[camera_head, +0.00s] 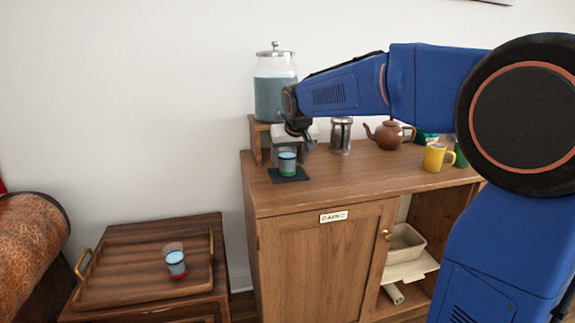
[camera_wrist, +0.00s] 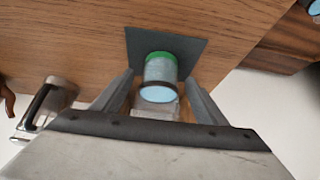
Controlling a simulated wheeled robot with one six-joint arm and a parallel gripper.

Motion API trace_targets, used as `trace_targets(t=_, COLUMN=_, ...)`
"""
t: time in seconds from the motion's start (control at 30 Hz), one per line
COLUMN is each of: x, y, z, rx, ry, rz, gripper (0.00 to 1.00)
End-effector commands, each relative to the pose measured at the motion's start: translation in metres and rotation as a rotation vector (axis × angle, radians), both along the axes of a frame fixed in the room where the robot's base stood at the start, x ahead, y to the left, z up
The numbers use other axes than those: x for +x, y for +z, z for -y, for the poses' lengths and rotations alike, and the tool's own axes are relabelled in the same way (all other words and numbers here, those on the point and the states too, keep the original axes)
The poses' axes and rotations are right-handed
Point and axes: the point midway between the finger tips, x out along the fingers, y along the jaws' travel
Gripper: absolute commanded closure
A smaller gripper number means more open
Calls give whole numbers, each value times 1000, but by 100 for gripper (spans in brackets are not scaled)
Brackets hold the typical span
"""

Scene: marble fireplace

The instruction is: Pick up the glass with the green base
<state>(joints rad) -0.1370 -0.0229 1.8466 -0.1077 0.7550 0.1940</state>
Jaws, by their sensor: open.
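The glass with the green base (camera_head: 287,163) stands upright on a dark square mat (camera_head: 279,178) on the wooden cabinet, with pale blue liquid in it. In the wrist view the glass (camera_wrist: 161,72) lies just ahead of and between the two fingers of my gripper (camera_wrist: 160,92). The gripper is open and no finger visibly touches the glass. In the head view my gripper (camera_head: 302,148) is just behind and above the glass, and partly hidden. A second glass with a red base (camera_head: 176,263) stands on the tray at lower left.
A glass dispenser (camera_head: 274,85) stands on a wooden stand (camera_head: 256,140) behind the mat. A metal canister (camera_head: 341,136), brown teapot (camera_head: 389,135) and yellow mug (camera_head: 434,157) stand to the right. A wooden tray (camera_head: 120,285) rests on a lower table. The cabinet top's front is clear.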

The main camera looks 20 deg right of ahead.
Motion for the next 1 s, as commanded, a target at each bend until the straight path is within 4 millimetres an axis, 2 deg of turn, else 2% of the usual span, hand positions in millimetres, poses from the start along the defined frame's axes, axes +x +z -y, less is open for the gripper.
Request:
trace_targets(t=0.13, x=11, y=-17, z=0, rx=0, ry=0, rz=-1, gripper=34)
trace_targets(t=0.4, x=14, y=-20, z=0, rx=0, ry=0, rz=1, gripper=34)
trace_targets(t=0.47, x=14, y=-20, z=0, rx=0, ry=0, rz=1, gripper=46)
trace_targets(t=0.63, x=14, y=-20, z=0, rx=0, ry=0, rz=1, gripper=86)
trace_targets(t=0.7, x=14, y=-20, z=0, rx=0, ry=0, rz=2, gripper=92)
trace_targets(t=1.0, x=14, y=-14, z=0, rx=0, ry=0, rz=3, gripper=92)
